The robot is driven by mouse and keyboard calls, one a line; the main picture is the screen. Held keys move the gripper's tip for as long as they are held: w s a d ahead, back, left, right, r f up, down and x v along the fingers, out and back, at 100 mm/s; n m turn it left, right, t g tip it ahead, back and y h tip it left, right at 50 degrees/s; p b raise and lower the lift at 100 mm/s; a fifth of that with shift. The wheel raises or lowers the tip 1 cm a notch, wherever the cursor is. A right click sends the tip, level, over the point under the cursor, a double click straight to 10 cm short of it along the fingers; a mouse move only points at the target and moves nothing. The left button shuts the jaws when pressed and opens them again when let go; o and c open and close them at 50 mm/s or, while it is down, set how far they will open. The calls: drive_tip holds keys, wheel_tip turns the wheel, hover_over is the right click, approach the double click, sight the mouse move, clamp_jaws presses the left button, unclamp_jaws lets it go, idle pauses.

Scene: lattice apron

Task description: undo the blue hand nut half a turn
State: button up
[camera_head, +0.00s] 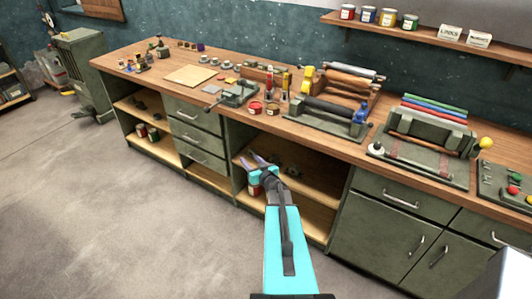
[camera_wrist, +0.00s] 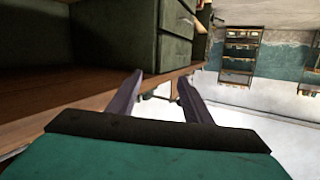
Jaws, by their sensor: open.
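The blue hand nut (camera_head: 359,113) is a small blue knob at the right end of a green press-like machine (camera_head: 322,121) on the workbench. It is small in the head view, so its grip shape is unclear. It does not show in the wrist view. My gripper (camera_head: 252,160) is open and empty, below and left of the nut and well apart from it. It appears lower than the worktop, in front of the open shelf bay. In the wrist view my two fingers (camera_wrist: 160,76) stand apart with nothing between them.
The wooden worktop (camera_head: 140,69) carries a vise (camera_head: 236,94), red tins and jars left of the machine. A second roller machine (camera_head: 425,145) with a yellow knob stands to the right. Drawers (camera_head: 199,132) and cupboards front the bench. The concrete floor (camera_head: 100,215) is clear.

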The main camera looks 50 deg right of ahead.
drive_tip(key=s+a+f+g+b, duration=0.1)
drive_tip(key=s+a+f+g, duration=0.2)
drive_tip(key=a+f, duration=0.5)
drive_tip(key=s+a+f+g+b, duration=0.15)
drive_tip(key=a+f+g, duration=0.25)
drive_tip(key=a+f, duration=0.4)
drive_tip(key=s+a+f+g+b, duration=0.1)
drive_tip(key=s+a+f+g, duration=0.2)
drive_tip(key=a+f, duration=0.5)
drive_tip(key=s+a+f+n+g+y+b, duration=0.1)
drive_tip(key=s+a+g, duration=0.4)
drive_tip(key=s+a, duration=0.8)
drive_tip(key=s+a+f+n+g+y+b, duration=0.1)
drive_tip(key=s+a+f+n+g+y, duration=0.3)
drive_tip(key=s+a, duration=1)
drive_tip(key=shift+s+a+f+g+b, duration=0.15)
drive_tip(key=shift+s+f+g+b, duration=0.15)
drive_tip(key=shift+g, duration=0.6)
drive_tip(key=shift+w+r, duration=0.1)
drive_tip(key=c, duration=0.4)
drive_tip(key=shift+o, duration=0.2)
